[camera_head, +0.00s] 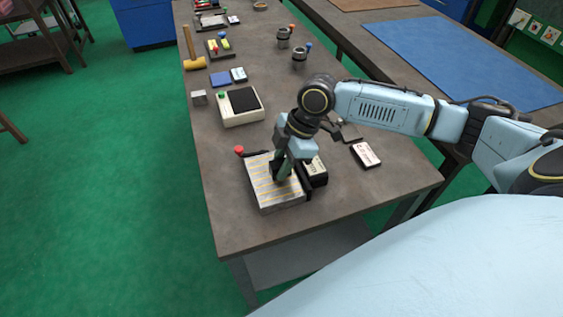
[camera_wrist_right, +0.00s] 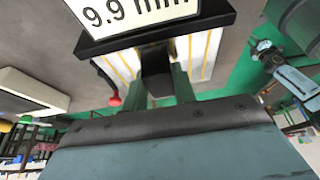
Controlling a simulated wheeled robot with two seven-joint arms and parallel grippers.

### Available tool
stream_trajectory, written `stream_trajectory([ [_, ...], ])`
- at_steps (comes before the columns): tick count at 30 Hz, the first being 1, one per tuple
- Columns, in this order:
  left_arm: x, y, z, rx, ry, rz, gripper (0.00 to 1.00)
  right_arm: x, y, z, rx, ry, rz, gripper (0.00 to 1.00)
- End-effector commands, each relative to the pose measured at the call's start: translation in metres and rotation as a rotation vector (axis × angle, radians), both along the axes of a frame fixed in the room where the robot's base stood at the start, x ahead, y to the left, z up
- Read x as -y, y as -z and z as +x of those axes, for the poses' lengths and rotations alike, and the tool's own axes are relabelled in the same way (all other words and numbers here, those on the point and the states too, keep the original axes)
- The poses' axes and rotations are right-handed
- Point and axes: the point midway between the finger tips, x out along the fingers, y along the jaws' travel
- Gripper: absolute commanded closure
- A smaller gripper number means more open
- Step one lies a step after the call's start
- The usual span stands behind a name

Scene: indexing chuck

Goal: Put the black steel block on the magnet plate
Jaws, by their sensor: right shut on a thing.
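The magnet plate (camera_head: 262,193) is a silver slab with yellow stripes near the front of the bench. Its striped top also shows in the right wrist view (camera_wrist_right: 207,58). A lever with a red knob (camera_head: 239,150) is at its far left corner. My right gripper (camera_head: 284,172) is over the plate, pointing down. In the right wrist view its two fingers are shut on the dark steel block (camera_wrist_right: 157,82), with the striped plate behind it. The block is mostly hidden by the fingers, and I cannot tell whether it touches the plate. My left gripper is not in view.
A black display box (camera_head: 317,172) stands close to the plate's right; its screen reads 9.9 mm in the right wrist view (camera_wrist_right: 135,8). A white-faced card or box (camera_head: 365,155) lies farther right. A cream device with a black top (camera_head: 241,106) stands behind. The front bench corner is clear.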

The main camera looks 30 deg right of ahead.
Motion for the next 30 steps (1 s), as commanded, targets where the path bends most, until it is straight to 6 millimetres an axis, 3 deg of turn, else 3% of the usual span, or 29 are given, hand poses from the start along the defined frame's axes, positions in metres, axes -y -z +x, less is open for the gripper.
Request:
stream_trajectory([
  [1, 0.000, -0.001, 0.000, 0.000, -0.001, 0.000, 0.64, 0.000, 0.001, 0.000, -0.001, 0.000, 0.000, 0.72],
  [6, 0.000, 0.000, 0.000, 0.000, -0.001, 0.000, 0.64, 0.000, 0.001, 0.000, -0.001, 0.000, 0.000, 0.51],
  [17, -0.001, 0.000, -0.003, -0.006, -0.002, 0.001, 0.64, 0.002, -0.005, 0.000, 0.001, 0.001, 0.000, 0.51],
  [30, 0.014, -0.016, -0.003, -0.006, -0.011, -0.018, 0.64, 0.034, -0.085, -0.008, 0.001, 0.002, -0.001, 0.51],
])
